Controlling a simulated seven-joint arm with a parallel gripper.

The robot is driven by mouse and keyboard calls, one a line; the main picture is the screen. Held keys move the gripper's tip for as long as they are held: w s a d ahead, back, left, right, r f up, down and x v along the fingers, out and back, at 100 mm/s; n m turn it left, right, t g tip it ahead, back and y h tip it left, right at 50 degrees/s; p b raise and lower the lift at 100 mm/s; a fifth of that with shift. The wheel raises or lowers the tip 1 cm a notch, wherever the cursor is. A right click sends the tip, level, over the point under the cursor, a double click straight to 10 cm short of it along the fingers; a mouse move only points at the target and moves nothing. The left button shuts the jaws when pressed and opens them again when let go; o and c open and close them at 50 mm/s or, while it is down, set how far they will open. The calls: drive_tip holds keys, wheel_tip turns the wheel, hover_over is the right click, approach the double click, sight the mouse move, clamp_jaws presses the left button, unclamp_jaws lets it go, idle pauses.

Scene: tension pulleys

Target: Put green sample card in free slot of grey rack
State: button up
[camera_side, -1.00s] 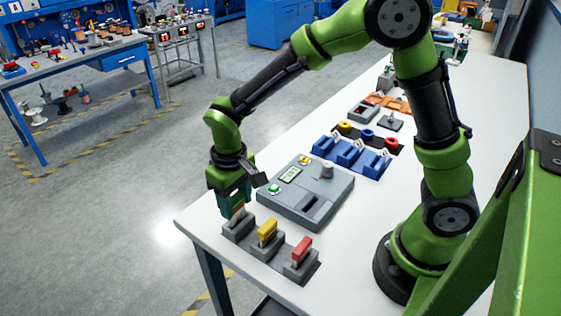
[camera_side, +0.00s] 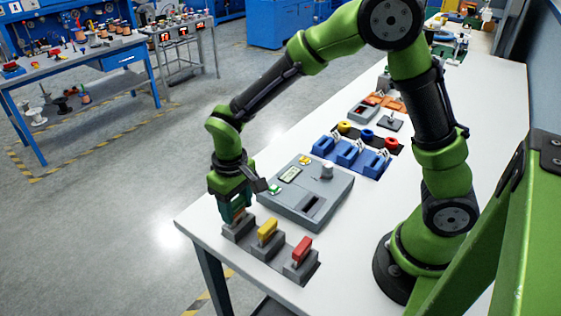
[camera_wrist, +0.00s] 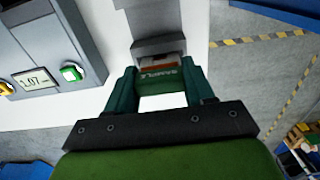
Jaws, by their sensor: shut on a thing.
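The green sample card (camera_wrist: 160,83), with white lettering on it, sits between the two fingers of my gripper (camera_wrist: 158,98) in the wrist view. My gripper is shut on it. The grey rack (camera_side: 285,252) stands at the near left corner of the table, with a yellow card (camera_side: 267,229) in its middle holder and a red card (camera_side: 302,249) in its right one. My gripper (camera_side: 236,214) is right above the rack's left holder (camera_side: 238,233). The card's lower end is at that holder; how deep it sits is hidden. The rack also shows in the wrist view (camera_wrist: 158,45).
A grey instrument (camera_side: 318,208) with a display, a green button and a dark slot stands close behind the rack. Blue holders (camera_side: 350,155) stand farther back. The table's left edge is close to my gripper. Bare white table lies right of the rack.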

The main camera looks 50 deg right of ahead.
drive_tip(key=shift+f, duration=0.8)
drive_tip(key=o, duration=1.4)
drive_tip(key=shift+o, duration=0.2)
drive_tip(key=shift+r, duration=4)
